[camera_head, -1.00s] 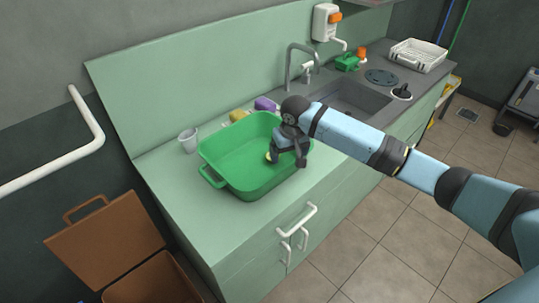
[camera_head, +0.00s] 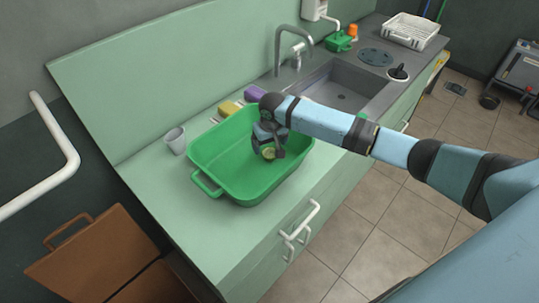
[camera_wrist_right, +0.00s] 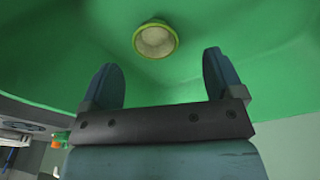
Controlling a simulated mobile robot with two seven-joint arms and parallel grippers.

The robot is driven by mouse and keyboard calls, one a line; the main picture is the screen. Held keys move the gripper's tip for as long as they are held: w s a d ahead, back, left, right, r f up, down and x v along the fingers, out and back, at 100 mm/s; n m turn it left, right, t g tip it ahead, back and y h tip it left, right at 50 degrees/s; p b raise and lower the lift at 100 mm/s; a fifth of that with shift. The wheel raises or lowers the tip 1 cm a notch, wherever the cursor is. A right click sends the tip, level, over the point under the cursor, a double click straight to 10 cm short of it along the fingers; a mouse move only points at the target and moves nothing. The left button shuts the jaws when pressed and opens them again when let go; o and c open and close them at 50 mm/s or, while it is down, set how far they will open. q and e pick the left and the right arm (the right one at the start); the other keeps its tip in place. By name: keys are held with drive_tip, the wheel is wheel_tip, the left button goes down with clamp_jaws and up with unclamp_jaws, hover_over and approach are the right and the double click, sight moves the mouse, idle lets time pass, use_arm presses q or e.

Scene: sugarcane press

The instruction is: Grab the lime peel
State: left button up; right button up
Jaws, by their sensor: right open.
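The lime peel (camera_wrist_right: 155,39) is a small hollow half with a yellow-green rim and a pale inside. In the right wrist view it lies in the green tub, ahead of my right gripper (camera_wrist_right: 160,85) and roughly centred between its two fingers, apart from them. My right gripper is open and empty. My left gripper is not in view.
The tub stands on a pale green counter (camera_head: 158,190), its walls around my gripper. A sink (camera_head: 340,88) is to the right. A brown bin (camera_head: 95,255) stands lower left.

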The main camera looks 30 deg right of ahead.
sight(270, 156)
drive_tip(key=shift+w+d+f, duration=0.1)
drive_tip(key=shift+w+f, duration=0.1)
drive_tip(key=shift+f, duration=0.8)
drive_tip(key=shift+w+d+f, duration=0.15)
drive_tip(key=shift+f, duration=0.85)
drive_tip(key=shift+w+d+f, duration=0.1)
drive_tip(key=shift+w+f, duration=0.1)
drive_tip(key=shift+f, duration=0.8)
drive_tip(key=c, duration=1)
